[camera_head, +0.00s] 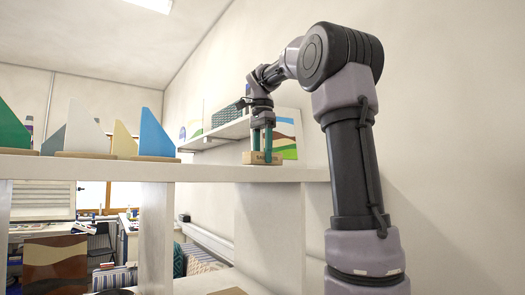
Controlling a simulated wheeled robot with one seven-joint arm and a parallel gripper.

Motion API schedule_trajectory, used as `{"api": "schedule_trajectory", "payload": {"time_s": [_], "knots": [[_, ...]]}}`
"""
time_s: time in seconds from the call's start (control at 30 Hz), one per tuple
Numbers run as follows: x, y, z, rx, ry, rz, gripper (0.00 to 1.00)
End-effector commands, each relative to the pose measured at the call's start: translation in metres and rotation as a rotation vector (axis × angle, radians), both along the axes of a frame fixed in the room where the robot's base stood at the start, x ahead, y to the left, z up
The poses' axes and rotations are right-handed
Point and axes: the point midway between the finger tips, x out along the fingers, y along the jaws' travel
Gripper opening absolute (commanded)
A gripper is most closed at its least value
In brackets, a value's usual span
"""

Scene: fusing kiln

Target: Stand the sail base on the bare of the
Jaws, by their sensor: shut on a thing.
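A small pale wooden block (263,158) with dark lettering, too small to read surely, is at the right part of the white shelf top (215,172). I take it to be the sail base. My gripper (262,150) points straight down with its green fingers shut on the block. The block's underside is at the shelf surface; I cannot tell whether it touches. The shelf top is bare between the block and the sails to the left.
Several coloured sails on wooden bases stand at the left of the shelf, including a blue one (154,135) and a green one (12,130). A landscape panel (287,135) is behind my gripper. A wall shelf (215,134) is further back. A brown-striped panel (55,265) is below.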

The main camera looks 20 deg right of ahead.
Motion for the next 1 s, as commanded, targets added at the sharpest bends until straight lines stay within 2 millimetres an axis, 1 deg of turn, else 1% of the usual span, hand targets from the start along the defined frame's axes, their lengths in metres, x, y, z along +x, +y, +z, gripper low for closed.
{"api": "schedule_trajectory", "payload": {"time_s": [0.4,1.0], "knots": [[0.0,0.0,-0.0007,0.0,-0.001,0.0,0.0],[-0.0001,-0.0002,-0.0096,-0.001,-0.001,0.001,0.0]]}}
